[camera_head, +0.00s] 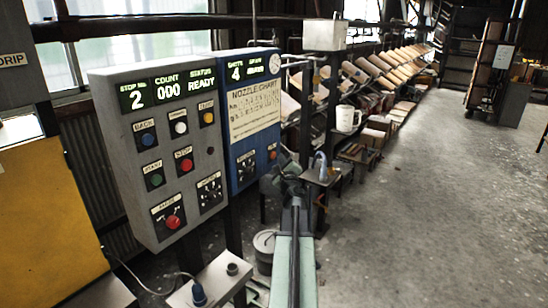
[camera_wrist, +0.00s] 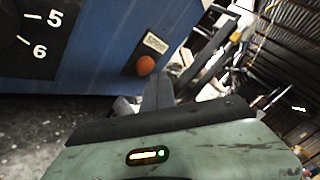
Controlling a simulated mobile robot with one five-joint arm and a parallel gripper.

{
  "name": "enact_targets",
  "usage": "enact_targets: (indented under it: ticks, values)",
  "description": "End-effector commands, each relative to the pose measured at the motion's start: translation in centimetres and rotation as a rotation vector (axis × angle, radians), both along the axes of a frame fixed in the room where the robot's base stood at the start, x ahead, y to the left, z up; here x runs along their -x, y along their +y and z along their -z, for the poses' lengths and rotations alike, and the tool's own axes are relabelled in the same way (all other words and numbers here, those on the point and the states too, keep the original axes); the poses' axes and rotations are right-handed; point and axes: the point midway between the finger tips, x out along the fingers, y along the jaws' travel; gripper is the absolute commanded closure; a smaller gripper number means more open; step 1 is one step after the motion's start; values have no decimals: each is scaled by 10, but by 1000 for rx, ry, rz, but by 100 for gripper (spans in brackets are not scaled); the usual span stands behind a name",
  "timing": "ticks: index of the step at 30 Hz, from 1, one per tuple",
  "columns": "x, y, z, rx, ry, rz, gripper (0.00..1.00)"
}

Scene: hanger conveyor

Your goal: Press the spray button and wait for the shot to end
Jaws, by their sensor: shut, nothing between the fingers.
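The blue nozzle panel (camera_head: 240,132) carries an orange-red button (camera_head: 272,155) at its lower right. In the wrist view this round orange button (camera_wrist: 145,65) sits under a small white label too blurred to read surely. My gripper (camera_wrist: 158,84) is shut and empty, its tip just below and to the right of the button in that view. In the head view my gripper (camera_head: 278,174) is close to the panel's lower right corner. I cannot tell whether it touches the button. The blue panel's display (camera_head: 250,69) shows 4 and a green word I cannot read.
A grey panel (camera_head: 140,188) left of the blue one reads stop 2, count 000, status READY, with several coloured buttons and knobs. A dial (camera_wrist: 12,30) shows in the wrist view. A rack with a white jug (camera_head: 347,118) stands behind; floor at right is clear.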

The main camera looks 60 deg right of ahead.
Motion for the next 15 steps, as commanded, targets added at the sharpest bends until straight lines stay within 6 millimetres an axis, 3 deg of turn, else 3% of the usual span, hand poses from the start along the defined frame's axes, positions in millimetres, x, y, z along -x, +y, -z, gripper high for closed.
enact_targets:
  ticks: [15]
  values:
    - [-9, 0, 0, 0, 0, -1, 100]
